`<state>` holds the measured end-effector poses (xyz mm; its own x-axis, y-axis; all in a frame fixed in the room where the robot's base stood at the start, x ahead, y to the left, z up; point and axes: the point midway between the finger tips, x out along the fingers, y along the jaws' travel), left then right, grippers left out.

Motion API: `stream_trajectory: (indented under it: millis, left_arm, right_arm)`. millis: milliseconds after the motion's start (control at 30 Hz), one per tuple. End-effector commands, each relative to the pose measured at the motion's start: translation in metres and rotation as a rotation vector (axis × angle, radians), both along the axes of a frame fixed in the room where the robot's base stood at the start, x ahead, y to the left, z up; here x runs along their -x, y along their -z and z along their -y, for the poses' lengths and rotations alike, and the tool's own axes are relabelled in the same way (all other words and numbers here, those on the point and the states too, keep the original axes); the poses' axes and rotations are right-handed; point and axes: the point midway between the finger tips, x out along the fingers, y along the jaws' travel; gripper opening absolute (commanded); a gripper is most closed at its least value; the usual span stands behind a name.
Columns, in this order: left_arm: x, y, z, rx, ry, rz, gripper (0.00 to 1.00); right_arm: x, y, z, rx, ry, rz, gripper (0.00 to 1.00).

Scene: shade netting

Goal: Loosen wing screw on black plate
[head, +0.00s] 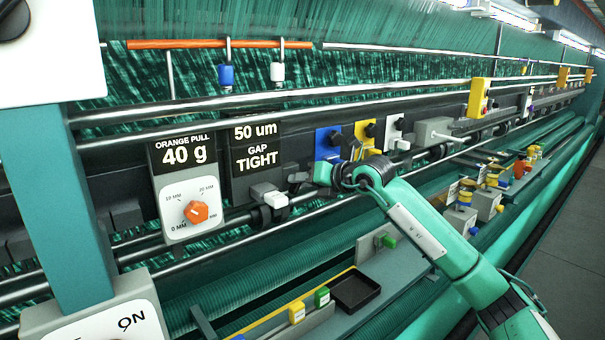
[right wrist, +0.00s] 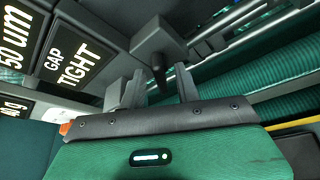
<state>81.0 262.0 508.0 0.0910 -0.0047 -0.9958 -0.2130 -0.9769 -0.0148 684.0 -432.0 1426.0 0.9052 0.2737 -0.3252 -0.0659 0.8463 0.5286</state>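The black plate seems to be the dark panel beside the "50 um GAP TIGHT" sign (head: 256,145); my right gripper covers much of it. My right gripper (head: 297,180) reaches in from the right, its fingers pointing left at this spot. In the right wrist view, the two grey fingers (right wrist: 158,88) stand apart. A dark wing screw (right wrist: 157,68) with a grey block (right wrist: 155,38) behind it shows between them; some gap seems to remain on each side. Whether a finger touches it is unclear. My left gripper is out of view.
Blue (head: 326,142), yellow (head: 366,134) and white (head: 396,130) plates with dark knobs stand right of the sign. A white block (head: 269,195) sits on the rail below. Long metal bars (head: 270,98) cross the scene. A black tray (head: 356,290) lies lower down.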

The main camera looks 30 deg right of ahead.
Motion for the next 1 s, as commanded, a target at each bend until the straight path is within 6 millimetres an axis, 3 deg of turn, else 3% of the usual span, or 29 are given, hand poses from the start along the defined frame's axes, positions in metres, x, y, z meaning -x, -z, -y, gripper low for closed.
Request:
stream_trajectory:
  millis: [367,400,567,1000]
  left_arm:
    - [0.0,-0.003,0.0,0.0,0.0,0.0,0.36]
    - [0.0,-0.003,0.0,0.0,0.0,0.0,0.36]
    - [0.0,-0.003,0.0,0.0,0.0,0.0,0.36]
    - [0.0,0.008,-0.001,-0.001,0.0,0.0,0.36]
  right_arm:
    - [-0.006,0.003,-0.002,0.001,0.0,0.0,0.33]
    - [-0.006,0.003,-0.002,0.001,0.0,0.0,0.31]
    - [-0.006,0.003,-0.002,0.001,0.0,0.0,0.0]
    - [-0.006,0.004,-0.003,0.089,-0.001,0.008,0.0]
